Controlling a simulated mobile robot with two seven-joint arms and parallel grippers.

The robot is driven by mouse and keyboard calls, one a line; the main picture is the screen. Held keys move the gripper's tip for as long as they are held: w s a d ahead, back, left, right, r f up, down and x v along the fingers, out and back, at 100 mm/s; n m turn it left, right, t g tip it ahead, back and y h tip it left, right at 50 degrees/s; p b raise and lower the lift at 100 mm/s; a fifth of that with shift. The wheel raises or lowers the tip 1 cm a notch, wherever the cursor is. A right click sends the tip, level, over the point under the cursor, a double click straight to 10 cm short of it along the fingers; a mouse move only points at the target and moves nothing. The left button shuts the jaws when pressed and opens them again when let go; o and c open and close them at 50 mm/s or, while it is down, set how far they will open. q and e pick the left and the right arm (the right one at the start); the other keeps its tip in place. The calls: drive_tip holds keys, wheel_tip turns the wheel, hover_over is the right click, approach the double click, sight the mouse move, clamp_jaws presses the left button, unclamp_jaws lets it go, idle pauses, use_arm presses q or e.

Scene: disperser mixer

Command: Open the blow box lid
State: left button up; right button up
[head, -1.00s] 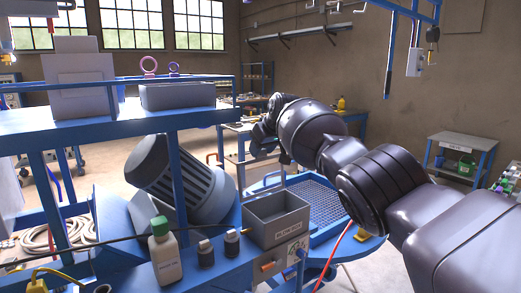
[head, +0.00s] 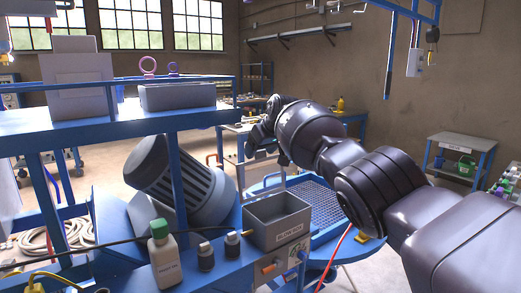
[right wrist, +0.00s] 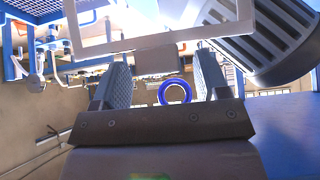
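The blow box (head: 290,234) is a small grey box with a name label on its front, right of the bottles in the head view. Its top looks open or recessed; I cannot make out a separate lid there. My right gripper (head: 256,140) is behind and above the box, its fingers hard to make out. In the right wrist view my right gripper (right wrist: 160,85) has its two fingers apart, with nothing clearly held. A pale grey frame (right wrist: 160,42) with a small grey tab crosses just beyond the fingertips; I cannot tell whether it is the lid. My left gripper is out of view.
A white bottle with a green cap (head: 164,258) and two small dark-bodied bottles stand left of the box. A ribbed grey motor (head: 180,182) lies behind them. A blue shelf (head: 110,124) is at left, a blue mesh table (head: 318,205) behind the box.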

drive_tip(key=shift+s+d+r+p, duration=0.2)
drive_tip(key=shift+r+p, duration=0.45)
drive_tip(key=p+v, duration=0.1)
drive_tip(key=v, duration=0.8)
drive_tip(key=shift+s+d, duration=0.2)
drive_tip(key=shift+s, duration=0.05)
drive_tip(key=shift+r, duration=0.1)
